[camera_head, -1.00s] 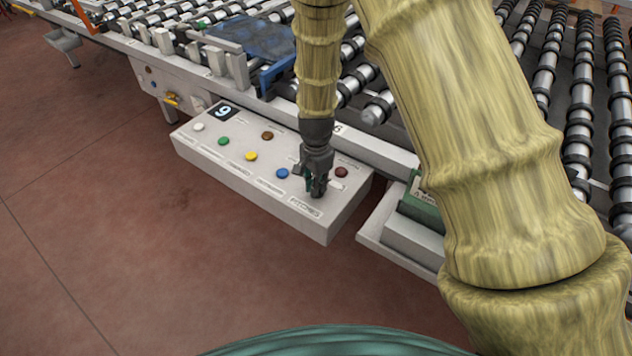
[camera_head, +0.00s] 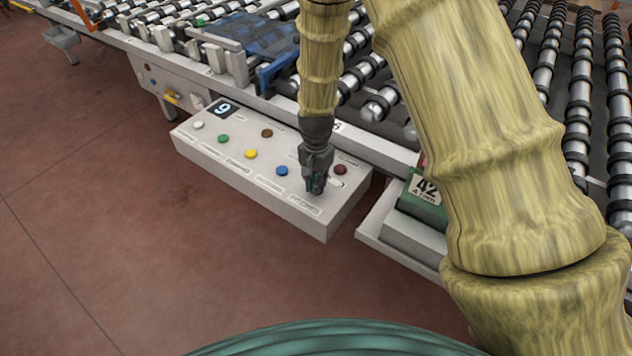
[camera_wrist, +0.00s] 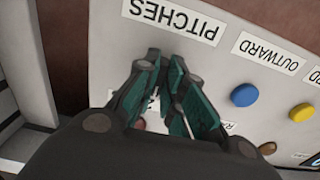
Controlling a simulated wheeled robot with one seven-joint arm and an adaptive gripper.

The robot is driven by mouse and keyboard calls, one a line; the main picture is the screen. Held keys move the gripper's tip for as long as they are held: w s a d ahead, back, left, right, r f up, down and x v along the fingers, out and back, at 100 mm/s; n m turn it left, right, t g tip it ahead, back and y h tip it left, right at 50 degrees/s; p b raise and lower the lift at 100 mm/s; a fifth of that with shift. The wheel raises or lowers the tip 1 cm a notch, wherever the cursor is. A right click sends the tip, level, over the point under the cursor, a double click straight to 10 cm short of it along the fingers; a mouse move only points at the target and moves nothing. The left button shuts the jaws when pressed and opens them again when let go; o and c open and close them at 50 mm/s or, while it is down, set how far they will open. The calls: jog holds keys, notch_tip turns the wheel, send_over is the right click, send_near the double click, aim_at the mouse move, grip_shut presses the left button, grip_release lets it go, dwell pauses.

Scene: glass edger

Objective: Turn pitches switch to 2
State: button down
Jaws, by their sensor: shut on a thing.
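The white control box (camera_head: 250,180) stands beside the roller conveyor, with several coloured buttons and printed labels on its sloped top. My gripper (camera_head: 315,186) points down at the box's right end, just above the PITCHES label, where the pitches switch sits. In the wrist view the two teal-padded fingers (camera_wrist: 165,98) are drawn close together next to the PITCHES label (camera_wrist: 174,18). They are closed on the pitches switch. The switch is mostly hidden between the fingers, with only small pale marks showing there, so its setting cannot be read.
The blue button (camera_head: 282,171) is left of my gripper and the dark red button (camera_head: 340,170) is right of it. A small display (camera_head: 223,109) reads 9. A green box marked 42 (camera_head: 425,190) stands to the right. Floor in front is clear.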

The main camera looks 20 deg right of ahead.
jog(key=c, duration=1.5)
grip_release()
notch_tip(320, 180, up, 12)
